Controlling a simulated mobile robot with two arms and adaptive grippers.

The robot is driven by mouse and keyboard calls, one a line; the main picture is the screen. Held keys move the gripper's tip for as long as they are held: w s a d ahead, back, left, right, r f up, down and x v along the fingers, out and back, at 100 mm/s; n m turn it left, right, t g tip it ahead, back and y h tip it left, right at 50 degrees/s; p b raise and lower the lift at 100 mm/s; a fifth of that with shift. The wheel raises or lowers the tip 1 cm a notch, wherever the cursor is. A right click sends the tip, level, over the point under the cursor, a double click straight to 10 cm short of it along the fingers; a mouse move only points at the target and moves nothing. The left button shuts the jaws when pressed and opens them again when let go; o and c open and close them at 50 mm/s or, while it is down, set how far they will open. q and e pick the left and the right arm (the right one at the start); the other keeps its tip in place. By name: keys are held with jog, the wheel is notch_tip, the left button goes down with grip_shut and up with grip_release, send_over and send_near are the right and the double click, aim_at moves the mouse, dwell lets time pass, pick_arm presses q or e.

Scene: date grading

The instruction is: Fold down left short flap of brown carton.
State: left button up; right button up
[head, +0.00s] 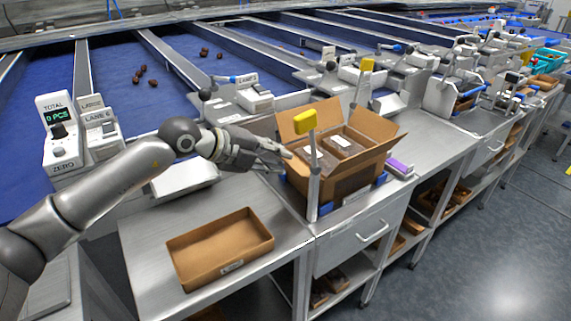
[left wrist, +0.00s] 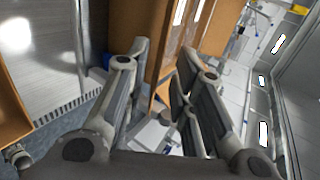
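The brown carton (head: 335,186) stands open on the steel bench, with brown packs and a white label inside. Its far flap (head: 310,112) stands up and its right flap (head: 376,123) slants outward. My left gripper (head: 284,153) is at the carton's left side, around the left short flap's place, and hides much of that area. In the left wrist view the fingers (left wrist: 163,62) are apart, with brown cardboard (left wrist: 128,25) close behind them. I cannot tell whether they touch it. My right gripper is not in view.
An empty brown tray (head: 222,262) lies on the bench at front left. A yellow-topped post (head: 313,180) stands before the carton, and another (head: 362,88) behind it. A purple item (head: 400,168) lies to the right. Blue lanes with dates run behind.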

aim_at(285, 160)
pick_arm(q)
jog(key=b+x, duration=0.1)
jog(key=x, duration=0.2)
jog(key=shift+w+f, duration=0.1)
jog(key=shift+w, duration=0.05)
jog(key=shift+w+d, duration=0.1)
jog(key=shift+d, duration=0.1)
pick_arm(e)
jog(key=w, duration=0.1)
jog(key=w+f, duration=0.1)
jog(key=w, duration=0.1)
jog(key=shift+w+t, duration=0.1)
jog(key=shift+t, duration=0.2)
pick_arm(q)
grip_shut()
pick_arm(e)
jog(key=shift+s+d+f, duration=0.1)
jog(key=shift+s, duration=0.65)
